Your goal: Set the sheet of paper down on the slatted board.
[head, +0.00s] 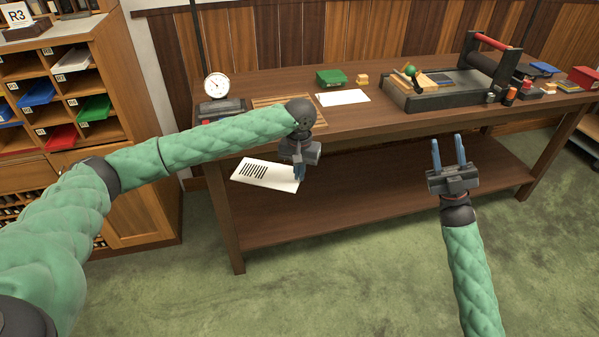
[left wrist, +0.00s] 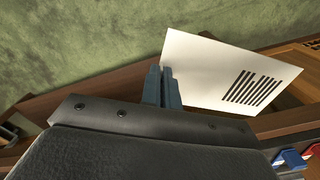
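The sheet of paper (head: 240,174), white with black bars, hangs in front of the table's front edge, below the tabletop. My left gripper (head: 299,172) is shut on its right edge in the head view. In the left wrist view the shut fingers (left wrist: 163,88) meet the corner of the sheet (left wrist: 205,65). The slatted board (head: 265,101) lies on the tabletop at the left, behind my left arm, which hides part of it. My right gripper (head: 449,155) is open and empty, in front of the table.
On the table (head: 375,120) stand a dial scale (head: 216,88), a green box (head: 331,77), another white sheet (head: 343,97) and a black press (head: 440,95) with a roller. A pigeonhole cabinet (head: 110,60) stands left. A lower shelf (head: 370,195) runs under the tabletop.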

